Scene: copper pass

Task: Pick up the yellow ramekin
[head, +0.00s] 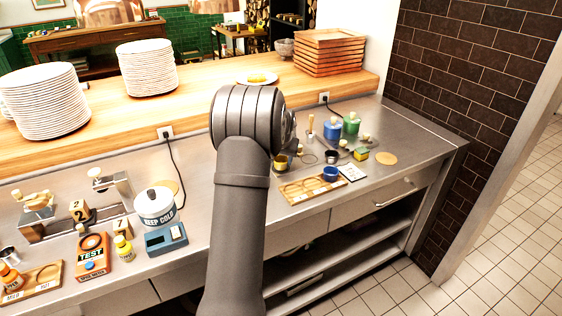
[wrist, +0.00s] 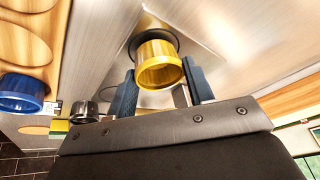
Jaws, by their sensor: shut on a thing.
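The yellow ramekin (wrist: 160,72) sits between the two dark fingers of my gripper (wrist: 160,90) in the wrist view. The fingers are shut on its sides. A dark round patch shows around its far end, against the steel counter; I cannot tell whether it touches the counter. In the head view a small part of the yellow ramekin (head: 281,162) shows just right of my arm. My arm hides most of my gripper there.
A small metal cup (wrist: 84,111) is near my gripper. Blue and green blocks (head: 341,128) stand behind. Stacked plates (head: 147,68) are on the wooden shelf.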

